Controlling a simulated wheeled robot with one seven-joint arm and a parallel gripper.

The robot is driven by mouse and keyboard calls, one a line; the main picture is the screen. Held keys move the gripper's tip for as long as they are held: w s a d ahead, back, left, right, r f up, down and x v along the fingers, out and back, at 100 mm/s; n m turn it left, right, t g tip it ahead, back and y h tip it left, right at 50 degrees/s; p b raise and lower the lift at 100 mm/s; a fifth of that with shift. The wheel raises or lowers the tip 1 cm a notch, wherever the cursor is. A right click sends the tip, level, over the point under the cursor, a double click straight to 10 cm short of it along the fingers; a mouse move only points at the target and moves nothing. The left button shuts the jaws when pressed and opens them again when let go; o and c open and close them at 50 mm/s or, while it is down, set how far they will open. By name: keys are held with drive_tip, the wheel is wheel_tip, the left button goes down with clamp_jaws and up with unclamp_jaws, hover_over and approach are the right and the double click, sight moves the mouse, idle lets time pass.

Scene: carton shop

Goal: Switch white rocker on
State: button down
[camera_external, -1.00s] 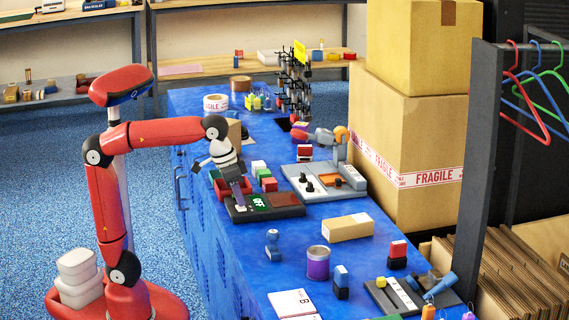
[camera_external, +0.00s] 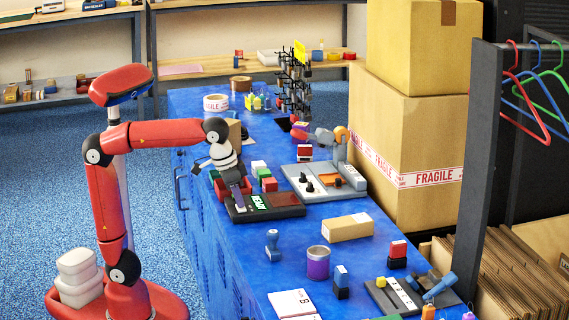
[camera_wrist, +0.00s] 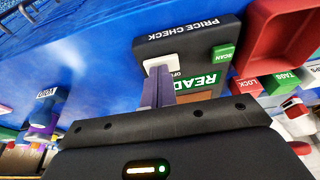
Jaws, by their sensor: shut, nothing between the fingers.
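The white rocker (camera_wrist: 160,63) sits on the dark price check panel (camera_wrist: 190,42), partly hidden by the fingers of my gripper (camera_wrist: 158,75). My gripper is shut and empty. Its fingertips are at the rocker and seem to touch it. A green display on the panel reads "READY" (camera_wrist: 204,82), partly cut off behind my wrist. A green "SCAN" key (camera_wrist: 223,52) is beside it. In the external view, my gripper (camera_external: 239,207) points down at the left end of the panel (camera_external: 285,200), and the green display (camera_external: 259,202) is lit.
A red bin (camera_wrist: 280,40) and red "LOCK" block (camera_wrist: 248,86) are close to the panel. A grey device (camera_external: 318,183) stands behind it. A cardboard box (camera_external: 347,228) and blue-handled stamp (camera_external: 272,245) are in front.

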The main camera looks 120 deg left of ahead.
drive_tip(key=shift+s+a+r, duration=0.1)
drive_tip(key=shift+s+a, duration=0.2)
drive_tip(key=shift+r+p, duration=0.3)
drive_tip(key=r+p, duration=0.3)
drive_tip(key=r, duration=0.1)
drive_tip(key=shift+w+d+p, duration=0.15)
drive_tip(key=shift+w+p, duration=0.05)
drive_tip(key=shift+p, duration=0.15)
drive_tip(key=d+r+p, duration=0.1)
drive_tip(key=d+r, duration=0.2)
drive_tip(key=r, duration=0.5)
drive_tip(key=shift+s+d+r, duration=0.25)
drive_tip(key=shift+d+r, duration=0.1)
drive_tip(key=shift+f, duration=0.1)
